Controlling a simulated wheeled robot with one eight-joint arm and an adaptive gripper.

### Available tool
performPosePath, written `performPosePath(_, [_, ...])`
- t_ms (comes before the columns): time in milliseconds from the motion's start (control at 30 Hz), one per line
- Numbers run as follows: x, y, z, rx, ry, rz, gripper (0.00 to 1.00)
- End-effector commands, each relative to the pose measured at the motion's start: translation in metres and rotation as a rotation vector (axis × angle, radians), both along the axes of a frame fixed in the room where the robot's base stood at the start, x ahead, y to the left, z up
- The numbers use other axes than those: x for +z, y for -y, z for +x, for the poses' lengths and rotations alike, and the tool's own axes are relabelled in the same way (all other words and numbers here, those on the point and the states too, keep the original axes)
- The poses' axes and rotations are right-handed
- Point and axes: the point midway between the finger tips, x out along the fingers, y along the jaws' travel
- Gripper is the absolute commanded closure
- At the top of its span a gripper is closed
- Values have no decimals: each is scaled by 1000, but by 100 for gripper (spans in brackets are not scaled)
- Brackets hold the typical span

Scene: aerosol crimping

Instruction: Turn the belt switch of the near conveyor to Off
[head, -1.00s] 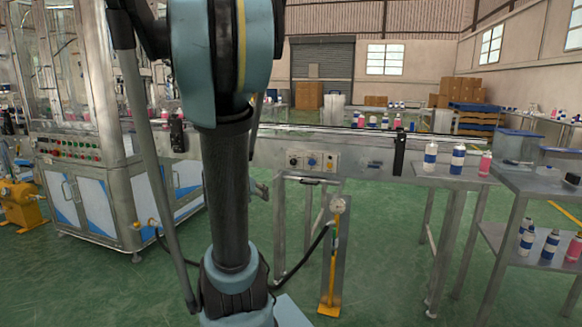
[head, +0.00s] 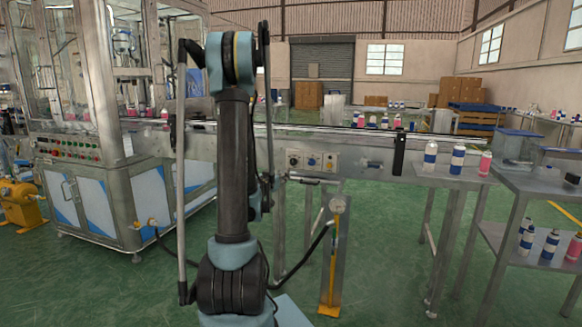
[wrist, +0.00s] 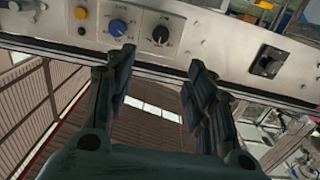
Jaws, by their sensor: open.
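The near conveyor (head: 345,143) carries a control panel on its front side. A black rotary knob (head: 294,161), a blue knob (head: 312,161) and a yellow button (head: 330,162) sit in a row there. The wrist view shows the row upside down, with the black knob (wrist: 160,34), the blue knob (wrist: 117,28) and the yellow button (wrist: 80,13). The labels are too small to read. My gripper (wrist: 161,60) is open and empty, its fingertips just below the black knob in that picture, apparently apart from it.
Another black fitting (wrist: 268,62) is on the conveyor's side, right of the knobs in the wrist view. A yellow-footed post (head: 333,255) stands below the panel. Cans (head: 457,158) stand on a side table. A glazed machine (head: 95,130) stands left. Green floor is clear in front.

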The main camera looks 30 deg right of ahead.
Motion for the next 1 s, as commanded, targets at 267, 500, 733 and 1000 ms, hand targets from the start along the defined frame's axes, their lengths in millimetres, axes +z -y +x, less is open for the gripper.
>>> performPosePath(267, [-7, 10, 7, 18, 16, -13, 51])
performPosePath(500, [-7, 34, 28, 17, 16, -13, 51])
performPosePath(733, [-7, 65, 54, 16, 15, -12, 51])
performPosePath(1000, [-7, 101, 85, 17, 15, -12, 51])
